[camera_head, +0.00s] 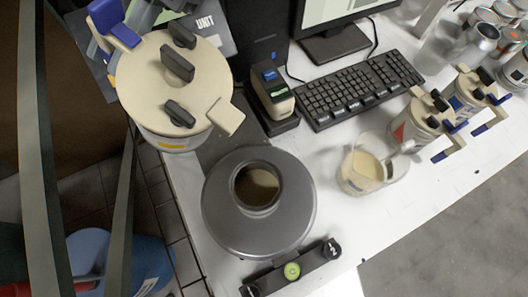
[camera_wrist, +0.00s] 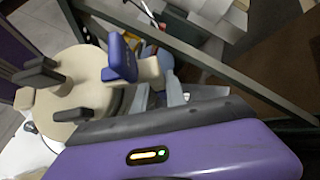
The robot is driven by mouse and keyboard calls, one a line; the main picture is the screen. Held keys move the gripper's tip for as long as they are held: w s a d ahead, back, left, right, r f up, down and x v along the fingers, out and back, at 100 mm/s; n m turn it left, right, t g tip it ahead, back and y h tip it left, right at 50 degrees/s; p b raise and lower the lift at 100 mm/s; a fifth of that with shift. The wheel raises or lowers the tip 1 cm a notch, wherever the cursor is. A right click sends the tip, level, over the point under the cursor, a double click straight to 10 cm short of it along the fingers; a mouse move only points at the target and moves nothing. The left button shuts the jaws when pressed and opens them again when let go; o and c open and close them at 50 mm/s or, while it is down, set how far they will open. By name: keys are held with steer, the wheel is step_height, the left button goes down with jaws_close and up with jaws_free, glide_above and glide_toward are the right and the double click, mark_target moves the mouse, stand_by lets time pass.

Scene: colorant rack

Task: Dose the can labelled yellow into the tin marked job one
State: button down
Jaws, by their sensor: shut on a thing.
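A can with a cream lid (camera_head: 150,82), dark knobs, a cream spout and a blue lever is held at the upper left of the head view. A yellow patch shows on its side; no label word is readable. In the wrist view its lid (camera_wrist: 75,85) is at the left. My gripper (camera_wrist: 172,95) is shut on this can; the fingertips are mostly hidden. The can looks roughly upright, raised, behind and left of a dark grey tin (camera_head: 225,215). The tin's round mouth is open, with cream-coloured material inside. No job marking is readable on it.
A clear beaker (camera_head: 372,170) with cream contents stands right of the tin. Cans with red (camera_head: 415,130) and blue labels (camera_head: 465,100) stand farther right. A small device (camera_head: 272,95), a keyboard (camera_head: 360,88) and a monitor are behind.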

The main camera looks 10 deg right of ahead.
steer(key=shift+d+f, duration=0.15)
steer(key=shift+s+d+f+y+b, duration=0.2)
steer(key=shift+f+y+b, duration=0.05)
steer(key=shift+f+b, duration=0.25)
steer(key=shift+s+d+f+y+b, duration=0.15)
steer(key=shift+f+y+b, duration=0.1)
steer(key=shift+f+b, duration=0.25)
stand_by(0.7)
steer(key=shift+s+d+f+n+t+y+b, duration=0.45)
steer(key=shift+s+d+f+b, duration=0.25)
steer(key=shift+b, duration=0.35)
stand_by(5.1)
